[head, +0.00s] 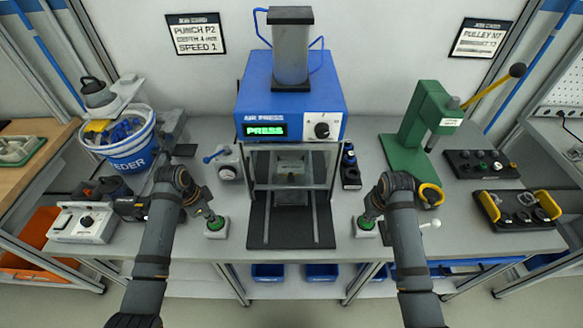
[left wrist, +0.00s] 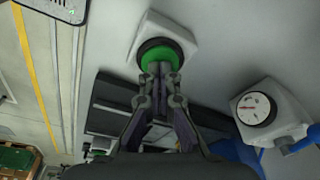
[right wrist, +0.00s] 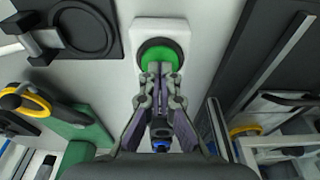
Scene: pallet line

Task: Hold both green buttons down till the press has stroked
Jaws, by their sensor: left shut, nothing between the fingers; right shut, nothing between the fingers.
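The blue air press (head: 290,95) stands at the middle back of the bench, its display reading PRESS in green. Its clear guard is down in front of the work space. The left green button (head: 215,223) sits on a white box at the front left. My left gripper (head: 211,216) is shut with its tips at this button, which also shows in the left wrist view (left wrist: 160,54). The right green button (head: 366,223) is on a white box to the right. My right gripper (head: 368,215) is shut with its tips at it, as the right wrist view (right wrist: 160,55) shows too. How far each button is pressed cannot be told.
A small gauge unit (head: 228,162) is left of the press. A green arbor press (head: 412,125) and black trays (head: 520,210) are at right. A dark slide plate (head: 290,225) lies between the buttons.

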